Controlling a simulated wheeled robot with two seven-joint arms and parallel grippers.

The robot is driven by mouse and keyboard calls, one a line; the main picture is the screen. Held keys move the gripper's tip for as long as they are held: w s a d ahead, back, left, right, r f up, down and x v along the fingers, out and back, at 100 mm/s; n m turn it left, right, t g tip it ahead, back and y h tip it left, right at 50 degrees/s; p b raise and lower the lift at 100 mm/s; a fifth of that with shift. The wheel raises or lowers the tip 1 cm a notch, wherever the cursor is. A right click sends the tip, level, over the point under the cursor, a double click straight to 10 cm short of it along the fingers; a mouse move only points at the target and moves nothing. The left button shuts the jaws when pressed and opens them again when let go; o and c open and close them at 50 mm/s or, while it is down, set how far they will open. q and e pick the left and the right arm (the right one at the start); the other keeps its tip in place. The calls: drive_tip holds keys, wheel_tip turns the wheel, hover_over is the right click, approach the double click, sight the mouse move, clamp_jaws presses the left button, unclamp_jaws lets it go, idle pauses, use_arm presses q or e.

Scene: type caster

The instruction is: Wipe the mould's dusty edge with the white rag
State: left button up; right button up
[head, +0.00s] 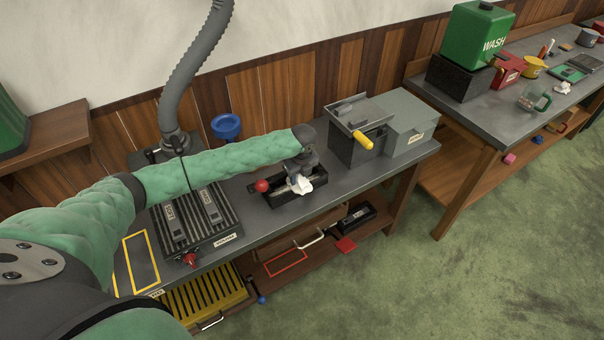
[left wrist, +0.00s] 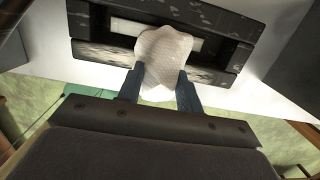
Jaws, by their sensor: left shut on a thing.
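The white rag (left wrist: 163,62) is held between the two fingers of my left gripper (left wrist: 160,85) in the left wrist view. The rag covers part of the near bar of the dark mould (left wrist: 205,74), which has pale dusty patches along its edges; I cannot tell whether it touches. In the head view the rag (head: 302,186) is a small white patch at the mould (head: 284,201), below my left gripper (head: 300,178). A red ball knob (head: 262,186) is at the mould's left end. My right gripper is not seen.
A ridged dark machine (head: 205,238) stands left of the mould. A grey box with a yellow handle (head: 364,140) stands to its right, beside a grey cabinet (head: 408,128). A blue funnel (head: 226,126) is behind my arm. The bench front between mould and edge is clear.

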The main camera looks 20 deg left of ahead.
use_arm(q)
drive_tip(key=shift+s+a+p, duration=0.55)
drive_tip(key=shift+s+p, duration=0.05)
drive_tip(key=shift+s, duration=0.15)
drive_tip(key=shift+s+a+f+p, duration=0.1)
drive_tip(key=shift+s+a+p, duration=0.4)
drive_tip(key=shift+s+a, duration=0.25)
